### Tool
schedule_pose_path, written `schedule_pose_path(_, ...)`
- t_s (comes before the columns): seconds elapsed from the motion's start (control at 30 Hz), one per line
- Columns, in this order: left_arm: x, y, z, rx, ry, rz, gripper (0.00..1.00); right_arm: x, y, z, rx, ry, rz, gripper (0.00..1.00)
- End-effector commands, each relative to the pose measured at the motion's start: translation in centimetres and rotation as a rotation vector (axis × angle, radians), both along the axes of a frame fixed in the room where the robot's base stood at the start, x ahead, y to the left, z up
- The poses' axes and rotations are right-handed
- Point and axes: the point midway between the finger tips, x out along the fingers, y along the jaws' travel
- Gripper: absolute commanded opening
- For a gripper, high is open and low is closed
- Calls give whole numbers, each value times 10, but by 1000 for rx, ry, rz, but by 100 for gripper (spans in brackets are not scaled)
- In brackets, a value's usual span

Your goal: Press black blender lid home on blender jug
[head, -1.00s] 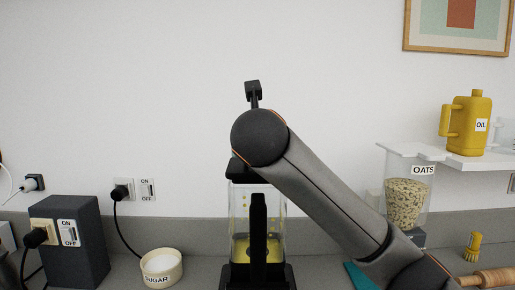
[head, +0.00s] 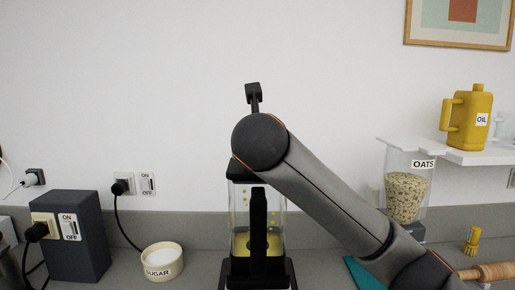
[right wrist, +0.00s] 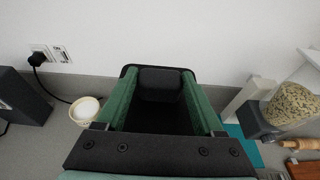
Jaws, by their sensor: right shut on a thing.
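The blender jug (head: 239,208) stands upright on its black base (head: 257,272), with yellow contents low inside and its black handle (head: 258,225) facing me. The black lid (head: 238,173) is at the jug's top, partly hidden by my right arm; I cannot tell whether a gap is left under it. In the right wrist view my right gripper (right wrist: 160,78) has its green fingers shut on the lid's raised middle part (right wrist: 160,90), with the dark lid rim around them. In the head view this gripper is hidden behind my arm. My left gripper is not in view.
A sugar bowl (head: 162,262) and a dark socket box (head: 78,238) are to the left. The wall is close behind.

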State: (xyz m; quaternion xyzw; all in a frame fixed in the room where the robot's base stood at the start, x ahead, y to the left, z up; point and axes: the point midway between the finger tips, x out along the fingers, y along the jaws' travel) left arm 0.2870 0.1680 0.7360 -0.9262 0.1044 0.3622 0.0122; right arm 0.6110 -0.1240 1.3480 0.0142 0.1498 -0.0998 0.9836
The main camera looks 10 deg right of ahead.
Motion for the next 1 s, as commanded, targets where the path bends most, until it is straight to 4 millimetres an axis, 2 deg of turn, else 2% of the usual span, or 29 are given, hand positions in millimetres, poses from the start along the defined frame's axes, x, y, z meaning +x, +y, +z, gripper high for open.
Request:
schedule_pose_path(0.23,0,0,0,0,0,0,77,0,0,-2,1,-1,0,29)
schedule_pose_path(0.27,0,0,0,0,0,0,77,0,0,-2,1,-1,0,73)
schedule_pose_path(0.5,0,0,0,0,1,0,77,0,0,-2,1,-1,0,100)
schedule_pose_path(0.8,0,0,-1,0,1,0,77,-3,1,-2,0,0,1,100)
schedule_pose_path(0.87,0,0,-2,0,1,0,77,-7,2,0,1,-2,2,100)
schedule_pose_path(1.0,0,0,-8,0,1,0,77,-28,6,6,0,-5,4,100)
